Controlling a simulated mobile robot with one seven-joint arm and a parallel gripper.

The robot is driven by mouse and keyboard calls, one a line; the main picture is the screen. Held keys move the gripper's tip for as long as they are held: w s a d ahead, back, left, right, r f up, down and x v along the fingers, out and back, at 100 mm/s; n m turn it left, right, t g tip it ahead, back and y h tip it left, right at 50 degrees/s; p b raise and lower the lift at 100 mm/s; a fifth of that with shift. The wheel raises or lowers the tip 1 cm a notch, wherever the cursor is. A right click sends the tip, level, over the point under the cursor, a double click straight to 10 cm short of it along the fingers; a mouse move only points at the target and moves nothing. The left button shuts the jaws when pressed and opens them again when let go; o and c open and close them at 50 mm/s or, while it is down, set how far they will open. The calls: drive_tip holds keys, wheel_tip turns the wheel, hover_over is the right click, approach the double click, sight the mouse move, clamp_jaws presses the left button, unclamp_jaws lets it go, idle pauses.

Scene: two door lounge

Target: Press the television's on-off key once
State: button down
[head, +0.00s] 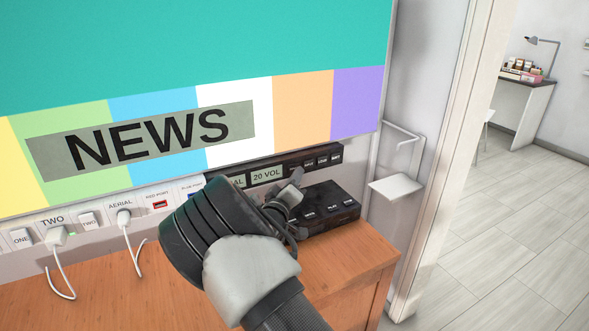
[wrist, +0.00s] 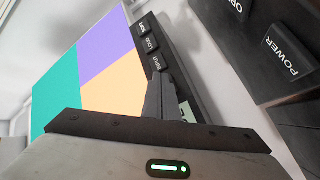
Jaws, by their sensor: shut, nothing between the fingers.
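The television (head: 200,60) is lit, with colour bars and the word NEWS. Below its screen runs a black strip (head: 260,165) with a "20 VOL" display and three small keys (head: 322,159) at its right end. The wrist view shows these keys, one reading INPUT (wrist: 157,63). No key marked as the television's on-off key can be made out; part of the strip is hidden by my gripper.
A separate black box (head: 330,215) stands on the wooden cabinet (head: 350,262) below the strip; one of its keys reads POWER (wrist: 288,50). Plugged white cables (head: 128,235) and wall sockets lie left. A white wall shelf (head: 397,187) and an open doorway are right.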

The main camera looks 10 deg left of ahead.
drive_tip(key=shift+s+d, duration=0.2)
drive_tip(key=shift+s, duration=0.15)
drive_tip(key=shift+d, duration=0.1)
drive_tip(key=s+d, duration=0.1)
drive_tip(key=s, duration=0.1)
drive_tip(key=s+d+p, duration=0.1)
drive_tip(key=s, duration=0.1)
drive_tip(key=shift+d, duration=0.3)
idle(0.5)
